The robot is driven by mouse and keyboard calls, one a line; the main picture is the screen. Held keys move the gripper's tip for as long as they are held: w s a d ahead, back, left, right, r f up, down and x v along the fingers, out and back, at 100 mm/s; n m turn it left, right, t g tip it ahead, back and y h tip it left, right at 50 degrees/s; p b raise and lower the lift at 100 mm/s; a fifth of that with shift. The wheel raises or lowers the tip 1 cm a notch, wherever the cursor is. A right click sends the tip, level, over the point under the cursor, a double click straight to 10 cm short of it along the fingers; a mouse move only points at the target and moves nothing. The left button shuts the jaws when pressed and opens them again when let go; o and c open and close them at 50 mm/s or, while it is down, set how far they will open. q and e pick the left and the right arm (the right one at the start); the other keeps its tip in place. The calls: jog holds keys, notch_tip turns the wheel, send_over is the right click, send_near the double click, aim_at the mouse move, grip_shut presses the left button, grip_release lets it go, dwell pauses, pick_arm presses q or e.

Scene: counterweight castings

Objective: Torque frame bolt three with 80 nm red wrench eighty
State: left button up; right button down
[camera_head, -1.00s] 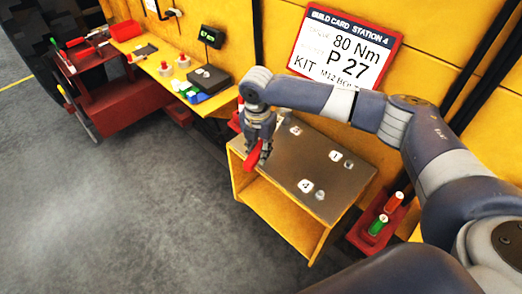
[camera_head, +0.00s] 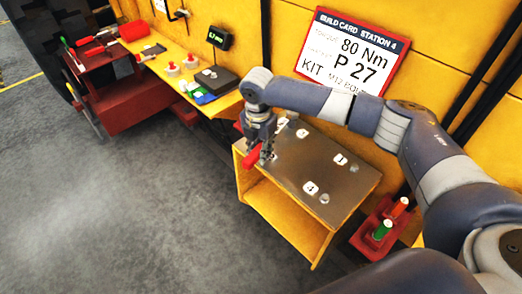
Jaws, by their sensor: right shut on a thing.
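My right gripper (camera_head: 262,148) reaches down over the left end of the dark top plate of the yellow frame (camera_head: 322,167). It is shut on a red-handled tool, the red wrench (camera_head: 251,158), whose handle sticks out past the plate's left edge. The wrench's working end is hidden by the fingers, so I cannot tell if it touches a bolt. White number tags mark the bolts: tag 1 (camera_head: 341,159) is at the right and tag 4 (camera_head: 310,188) at the front. Another tag (camera_head: 302,133) at the back is hard to read. My left gripper is not in view.
A red holder (camera_head: 364,239) with an orange-topped and a green-topped tool stands right of the frame. A yellow shelf (camera_head: 172,78) with a small display (camera_head: 219,38) and a red cart (camera_head: 122,100) are at the left. The build card (camera_head: 352,50) reads 80 Nm. Grey floor is clear.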

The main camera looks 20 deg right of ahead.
jog(key=shift+w+a+r+m, duration=0.15)
jog(key=shift+w+a+m, duration=0.25)
jog(key=shift+w, duration=0.3)
jog(key=shift+w+a, duration=0.1)
jog(key=shift+w, duration=0.05)
jog(key=shift+w+a+m, duration=0.3)
jog(key=shift+w+m, duration=0.3)
jog(key=shift+w, duration=0.1)
jog(key=shift+w+a, duration=0.1)
jog(key=shift+w, duration=0.05)
dwell(0.4)
jog(key=shift+w+a+m+b, duration=0.3)
jog(key=shift+w+m, duration=0.3)
jog(key=shift+w, duration=0.15)
jog(key=shift+w, duration=0.15)
